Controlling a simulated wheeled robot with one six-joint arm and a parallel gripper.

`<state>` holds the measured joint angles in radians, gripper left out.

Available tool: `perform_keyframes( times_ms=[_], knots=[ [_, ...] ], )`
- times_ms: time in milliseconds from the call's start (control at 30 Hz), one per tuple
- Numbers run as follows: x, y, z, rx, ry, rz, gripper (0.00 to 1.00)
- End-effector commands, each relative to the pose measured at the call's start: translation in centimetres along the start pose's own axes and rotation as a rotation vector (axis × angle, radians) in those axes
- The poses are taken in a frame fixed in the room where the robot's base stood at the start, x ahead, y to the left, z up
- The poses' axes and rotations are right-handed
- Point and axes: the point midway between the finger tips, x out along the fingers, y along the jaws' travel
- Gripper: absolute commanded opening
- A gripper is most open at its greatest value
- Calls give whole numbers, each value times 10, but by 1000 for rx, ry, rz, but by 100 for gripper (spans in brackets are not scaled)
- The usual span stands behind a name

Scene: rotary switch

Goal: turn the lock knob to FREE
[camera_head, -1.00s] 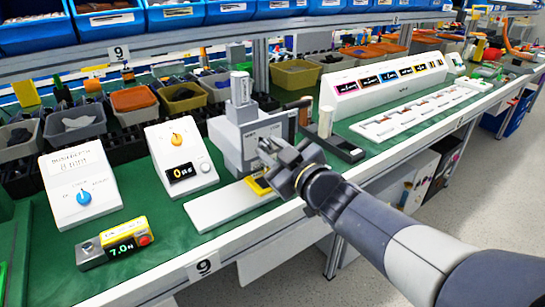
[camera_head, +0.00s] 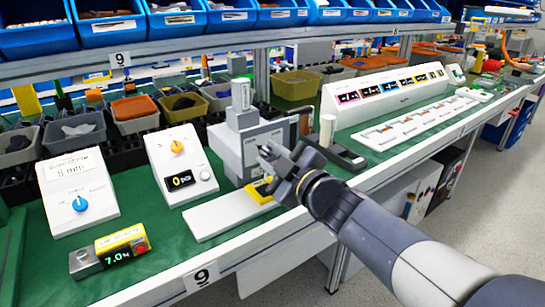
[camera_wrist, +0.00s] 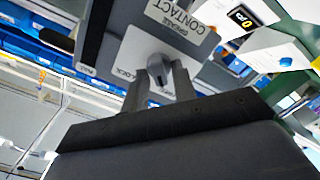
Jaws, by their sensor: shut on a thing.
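The lock knob (camera_wrist: 155,70) is a small grey knob on a light label plate (camera_wrist: 133,52) in the wrist view. In the head view, my gripper (camera_head: 267,163) is at the front right of the grey machine (camera_head: 225,150) that carries the plate. The knob is hidden there by the gripper. Which mark the knob points to is not clear.
A white box with an orange knob (camera_head: 177,147) and a white box with a blue knob (camera_head: 80,204) stand left of the machine. A yellow-and-grey block (camera_head: 121,234) lies in front. A white bar (camera_head: 215,214) lies near the table edge. White trays (camera_head: 415,120) lie to the right.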

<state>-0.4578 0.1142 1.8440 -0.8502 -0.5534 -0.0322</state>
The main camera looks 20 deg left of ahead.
Motion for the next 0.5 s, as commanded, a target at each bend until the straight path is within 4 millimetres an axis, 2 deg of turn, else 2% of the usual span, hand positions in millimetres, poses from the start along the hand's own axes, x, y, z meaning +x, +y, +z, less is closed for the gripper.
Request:
perform_keyframes(
  times_ms=[133,167,233,500],
  knots=[
    [0,0,0,0,0,-1,4],
    [0,0,0,0,0,-1,29],
    [0,0,0,0,0,-1,34],
    [-2,0,0,1,0,0,35]
  ],
)
